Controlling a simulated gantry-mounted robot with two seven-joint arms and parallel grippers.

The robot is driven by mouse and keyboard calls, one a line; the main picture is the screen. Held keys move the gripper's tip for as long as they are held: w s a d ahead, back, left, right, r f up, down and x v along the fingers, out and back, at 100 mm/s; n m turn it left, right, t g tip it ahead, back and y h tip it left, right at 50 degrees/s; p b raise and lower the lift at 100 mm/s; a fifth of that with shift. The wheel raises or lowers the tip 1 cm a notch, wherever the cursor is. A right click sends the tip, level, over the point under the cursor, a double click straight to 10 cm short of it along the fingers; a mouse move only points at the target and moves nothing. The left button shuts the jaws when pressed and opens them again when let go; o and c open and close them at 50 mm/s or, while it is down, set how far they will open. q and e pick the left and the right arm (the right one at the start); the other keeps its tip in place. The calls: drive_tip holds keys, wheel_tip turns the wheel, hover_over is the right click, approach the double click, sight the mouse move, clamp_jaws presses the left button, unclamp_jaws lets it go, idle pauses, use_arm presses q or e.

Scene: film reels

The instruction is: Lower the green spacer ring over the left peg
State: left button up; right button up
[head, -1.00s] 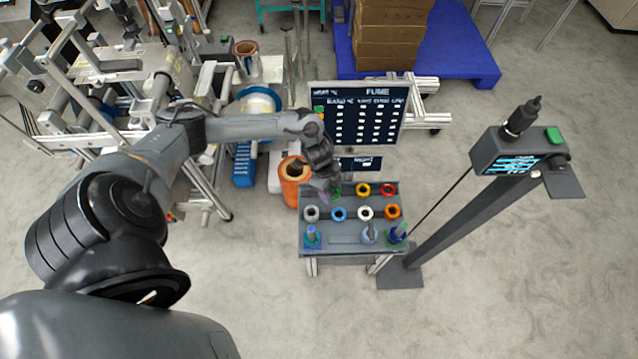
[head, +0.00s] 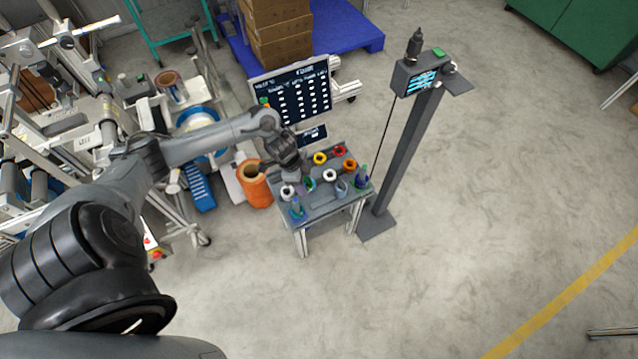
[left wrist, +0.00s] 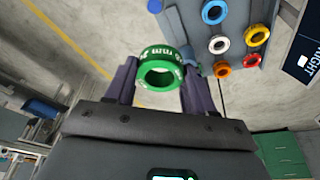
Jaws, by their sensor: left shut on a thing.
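The green spacer ring (left wrist: 157,54) is clamped between the two fingers of my left gripper (left wrist: 158,72) in the left wrist view. Its round hole shows, with pale marks on its side. In the head view my left gripper (head: 292,176) is over the back left part of the small grey table (head: 322,207), and the ring is hard to make out there. The left peg (head: 297,207) stands upright on a blue base at the table's front left corner, apart from the gripper. My right gripper is out of view.
Grey (head: 288,192), blue (left wrist: 215,12), white (left wrist: 219,43), orange (left wrist: 221,69), yellow (left wrist: 257,35) and red (left wrist: 251,61) rings sit on the table. Another peg (head: 361,176) stands at the right.

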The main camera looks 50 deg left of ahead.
sight(297, 199)
use_arm(q)
drive_tip(key=s, duration=0.3)
drive_tip(key=shift+a+p, duration=0.3)
drive_tip(key=shift+p, duration=0.05)
drive_tip(key=shift+a+f, duration=0.1)
drive_tip(key=shift+a, duration=0.25)
drive_tip(key=shift+s+f, duration=0.1)
drive_tip(key=shift+f, duration=0.1)
drive_tip(key=shift+s+d+f+b, duration=0.1)
drive_tip(key=shift+s+f+b, duration=0.25)
drive_tip(key=shift+f, duration=0.1)
drive_tip(key=shift+w+f+b, duration=0.2)
drive_tip(key=shift+f+b, duration=0.35)
drive_tip(key=shift+b, duration=0.15)
drive_tip(key=shift+f+b, duration=1.35)
drive_tip(key=shift+b, duration=0.3)
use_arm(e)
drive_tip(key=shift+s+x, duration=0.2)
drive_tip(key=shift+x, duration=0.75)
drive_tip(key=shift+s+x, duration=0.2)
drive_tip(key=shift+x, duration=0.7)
use_arm(q)
drive_tip(key=shift+p, duration=0.45)
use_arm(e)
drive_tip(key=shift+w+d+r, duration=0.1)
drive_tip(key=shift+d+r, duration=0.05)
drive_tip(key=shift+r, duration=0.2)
